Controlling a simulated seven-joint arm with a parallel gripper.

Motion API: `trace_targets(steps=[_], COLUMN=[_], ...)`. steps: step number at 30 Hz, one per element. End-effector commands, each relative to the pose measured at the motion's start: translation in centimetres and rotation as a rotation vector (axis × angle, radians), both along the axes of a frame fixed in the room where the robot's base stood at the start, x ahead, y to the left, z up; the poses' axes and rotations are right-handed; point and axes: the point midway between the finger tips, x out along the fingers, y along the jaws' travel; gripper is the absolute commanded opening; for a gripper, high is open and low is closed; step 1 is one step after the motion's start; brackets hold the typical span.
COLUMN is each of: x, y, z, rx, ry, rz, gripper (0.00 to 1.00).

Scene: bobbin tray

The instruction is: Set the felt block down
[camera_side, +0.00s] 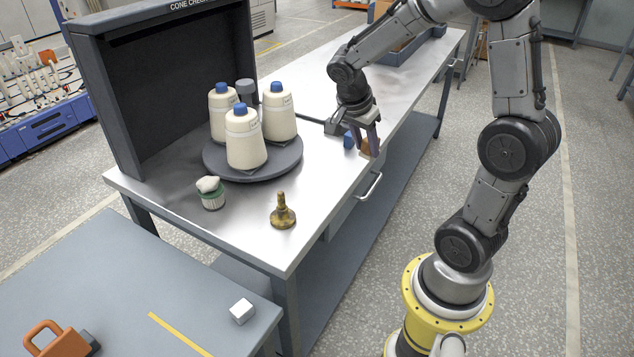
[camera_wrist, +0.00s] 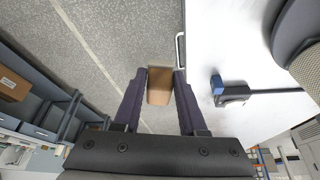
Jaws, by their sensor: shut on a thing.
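A brown block (camera_wrist: 159,86), which I take to be the felt block, sits between the two fingertips of my gripper (camera_wrist: 160,76) in the wrist view. The fingers press on its two sides. In the side view my gripper (camera_side: 370,142) points down near the right edge of the metal table, and the brown block (camera_side: 365,148) shows partly behind a finger. In the wrist view the floor shows behind the block, just beside the table edge. I cannot tell its height against the tabletop.
A blue-ended tool (camera_side: 349,141) lies close to my gripper on the table (camera_side: 330,185). Cream cones (camera_side: 245,140) stand on a dark round plate (camera_side: 215,170). A brass piece (camera_side: 283,213) and a small jar (camera_side: 211,195) stand nearer the front. A white cube (camera_side: 242,311) sits on the grey table.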

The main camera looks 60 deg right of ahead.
Motion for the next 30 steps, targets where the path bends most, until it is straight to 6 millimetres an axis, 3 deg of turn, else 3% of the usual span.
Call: trace_targets(steps=[1,6,12,17,26,30], x=[-0.4,-1.2,-0.5,1.4,7.3,9.3], y=[1.9,5.8,7.6,7.1,4.5,3.6], z=[0.2,0.7,1.4,0.5,-2.3,-4.7], rx=[-0.001,-0.001,0.001,0.001,0.0,0.003], ry=[-0.004,-0.004,-0.001,0.005,0.002,0.006], rz=[0.046,0.179,0.251,0.259,0.257,0.258], gripper=[0.0,0.0,0.0,0.0,0.0,0.0])
